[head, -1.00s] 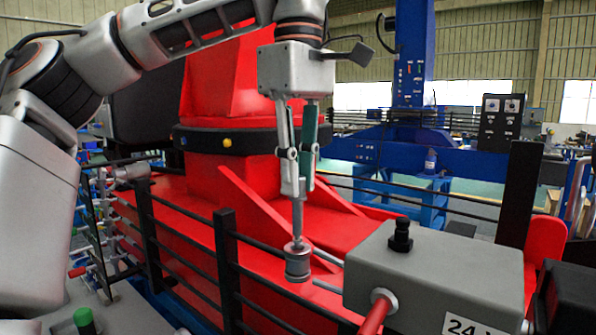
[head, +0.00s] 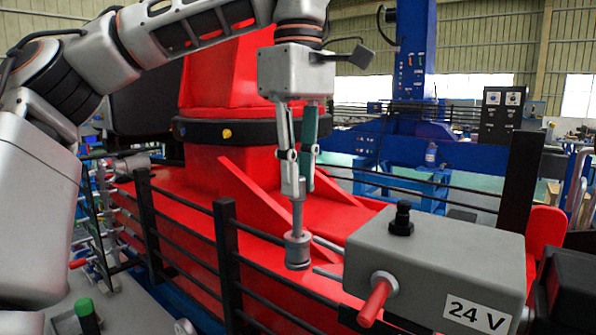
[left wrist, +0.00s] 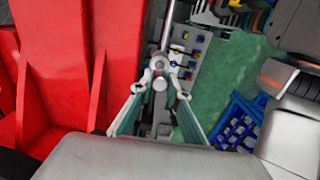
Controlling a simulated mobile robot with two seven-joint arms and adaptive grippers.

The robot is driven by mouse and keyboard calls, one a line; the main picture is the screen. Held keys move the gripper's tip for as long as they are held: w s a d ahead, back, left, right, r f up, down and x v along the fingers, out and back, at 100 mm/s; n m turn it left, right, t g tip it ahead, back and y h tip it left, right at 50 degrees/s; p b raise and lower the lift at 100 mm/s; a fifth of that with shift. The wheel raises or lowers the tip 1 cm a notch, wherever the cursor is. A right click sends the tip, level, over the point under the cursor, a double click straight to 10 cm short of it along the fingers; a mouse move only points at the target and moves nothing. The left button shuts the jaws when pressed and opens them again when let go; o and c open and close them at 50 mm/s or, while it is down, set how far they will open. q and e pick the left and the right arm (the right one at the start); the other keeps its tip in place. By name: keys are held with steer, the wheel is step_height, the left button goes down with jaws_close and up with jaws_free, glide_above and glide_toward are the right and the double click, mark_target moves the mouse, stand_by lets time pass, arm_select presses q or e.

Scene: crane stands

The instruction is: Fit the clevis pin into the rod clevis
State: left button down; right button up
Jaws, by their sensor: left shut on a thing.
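My left gripper (head: 297,188) points down and is shut on the clevis pin (head: 298,218), grey metal and upright. The pin's wider upper part shows at the fingertips and a thin shank below it. Directly under is a grey metal cylindrical part (head: 297,252), seemingly the rod clevis, with the shank's lower end meeting its top. I cannot tell how deep the shank reaches. In the left wrist view, the fingers (left wrist: 160,88) close around a round grey end; the clevis is largely hidden there. My right gripper is not in view.
A grey box marked 24 V (head: 440,262) with a black knob and red lever (head: 374,303) stands close to the right. A black railing (head: 228,262) runs in front of the red machine (head: 240,190). A green button (head: 86,312) is at lower left.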

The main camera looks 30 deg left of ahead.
mark_target(298, 234)
arm_select(q)
steer(key=shift+f, duration=0.45)
steer(key=shift+f+b, duration=0.4)
steer(key=shift+f, duration=0.4)
steer(key=shift+f+b, duration=0.5)
steer(key=shift+f, duration=1)
steer(key=c, duration=1.8)
jaws_free()
steer(key=shift+c, duration=0.2)
step_height(298, 234, up, 3)
steer(key=p, duration=0.4)
steer(key=shift+f, duration=0.15)
steer(key=shift+r+p, duration=0.7)
steer(key=shift+r, duration=0.45)
